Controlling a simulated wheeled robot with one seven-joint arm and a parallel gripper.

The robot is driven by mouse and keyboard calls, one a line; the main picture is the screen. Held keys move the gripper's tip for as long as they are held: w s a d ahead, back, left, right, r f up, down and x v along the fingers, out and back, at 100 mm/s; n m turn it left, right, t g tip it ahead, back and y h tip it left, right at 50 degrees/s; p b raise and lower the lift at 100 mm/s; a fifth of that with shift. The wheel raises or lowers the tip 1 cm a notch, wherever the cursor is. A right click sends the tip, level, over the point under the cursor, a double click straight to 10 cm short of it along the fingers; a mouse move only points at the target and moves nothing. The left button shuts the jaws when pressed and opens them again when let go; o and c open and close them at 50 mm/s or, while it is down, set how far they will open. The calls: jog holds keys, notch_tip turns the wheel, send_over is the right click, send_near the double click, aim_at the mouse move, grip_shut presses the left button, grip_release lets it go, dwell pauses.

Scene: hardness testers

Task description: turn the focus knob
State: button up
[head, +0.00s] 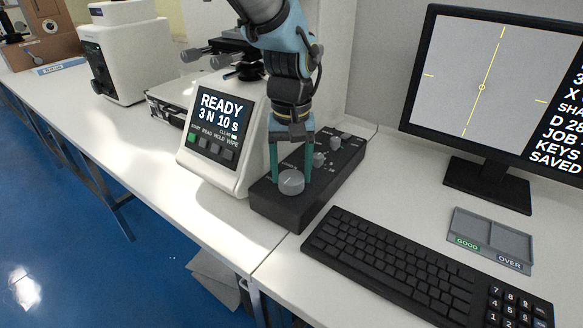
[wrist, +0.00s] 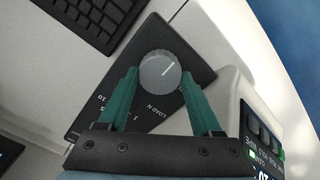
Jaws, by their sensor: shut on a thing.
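A large round grey knob (head: 291,181) sits on the near end of a black control box (head: 262,200). My gripper (head: 290,178) comes down from above, its two green fingers on either side of this knob. In the wrist view the knob (wrist: 160,71) lies between the fingertips (wrist: 159,78), with a pale pointer line on its top slanting up to the right. The gripper is shut on the knob. White lettering "LOAD N" with numbers shows on the box beside it; I cannot read a focus label.
Smaller grey knobs (head: 319,159) stand farther back on the box. A white tester (head: 215,165) with a "READY 3 N 10 S" screen stands close on the left. A keyboard (head: 385,262), a monitor (head: 480,85) and a grey two-part tray (head: 490,238) are on the right.

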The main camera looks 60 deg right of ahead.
aim_at(291, 176)
jog(key=n+p, duration=0.1)
jog(key=n, duration=0.3)
jog(key=shift+a+n+p, duration=0.1)
jog(key=shift+n+p, duration=0.6)
jog(key=shift+n, duration=1.4)
jog(key=o, duration=1.4)
jog(key=shift+c, duration=0.2)
notch_tip(291, 176, up, 11)
jog(key=b, duration=0.1)
jog(key=shift+b, duration=0.4)
jog(key=shift+f, duration=0.1)
